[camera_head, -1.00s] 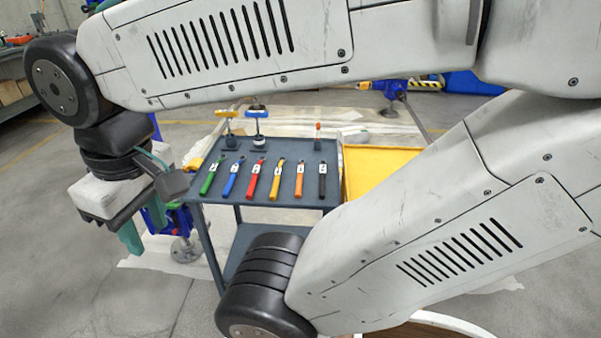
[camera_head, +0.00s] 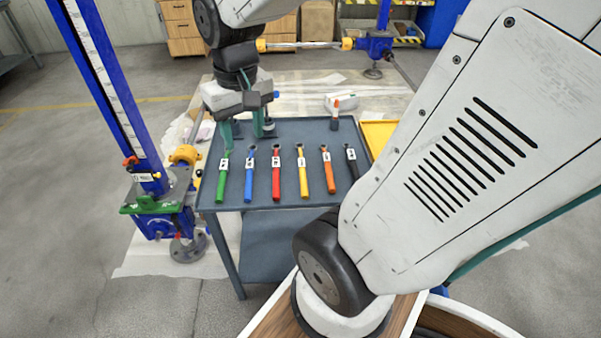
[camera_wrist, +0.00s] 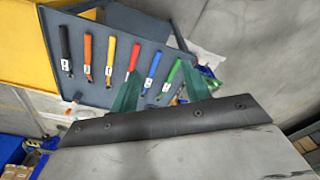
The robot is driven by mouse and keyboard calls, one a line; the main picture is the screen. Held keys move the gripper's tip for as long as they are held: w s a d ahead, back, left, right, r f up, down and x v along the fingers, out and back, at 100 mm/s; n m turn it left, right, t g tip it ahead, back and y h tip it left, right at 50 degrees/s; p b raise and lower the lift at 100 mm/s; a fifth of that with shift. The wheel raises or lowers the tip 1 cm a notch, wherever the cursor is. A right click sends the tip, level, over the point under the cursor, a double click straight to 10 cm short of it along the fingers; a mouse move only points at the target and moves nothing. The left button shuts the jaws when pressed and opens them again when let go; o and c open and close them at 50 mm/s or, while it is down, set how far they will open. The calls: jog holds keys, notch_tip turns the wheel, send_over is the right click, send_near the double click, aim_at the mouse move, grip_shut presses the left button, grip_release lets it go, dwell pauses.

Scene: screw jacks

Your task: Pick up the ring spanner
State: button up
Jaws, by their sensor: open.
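A row of several tools with coloured handles and white labels lies on the grey cart top (camera_head: 300,130): green (camera_head: 222,175), blue (camera_head: 249,178), red (camera_head: 276,178), yellow (camera_head: 302,175), orange (camera_head: 328,172) and black (camera_head: 351,163). Their heads and label text are too small to tell which is the ring spanner. My gripper (camera_head: 244,130) is open and empty, with teal fingers pointing down over the back left of the cart. In the wrist view my fingers (camera_wrist: 160,80) show near the red, blue and green tools, apart from them as far as I can tell.
A yellow tray (camera_head: 378,132) adjoins the cart's right side. A small orange-topped upright item (camera_head: 335,112) stands at the cart's back. A tall blue screw jack (camera_head: 110,90) with a scale stands left of the cart. The cart's middle back is clear.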

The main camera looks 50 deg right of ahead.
jog(key=w+d+f+m, duration=0.2)
jog(key=w+d+f, duration=0.25)
jog(key=d, duration=0.35)
jog(key=m, duration=0.5)
send_over(303, 172)
jog(key=shift+g, duration=0.4)
notch_tip(303, 172, down, 17)
jog(key=shift+w, duration=0.15)
notch_tip(303, 172, down, 8)
jog(key=shift+r, duration=0.15)
jog(key=shift+c, duration=0.4)
grip_shut()
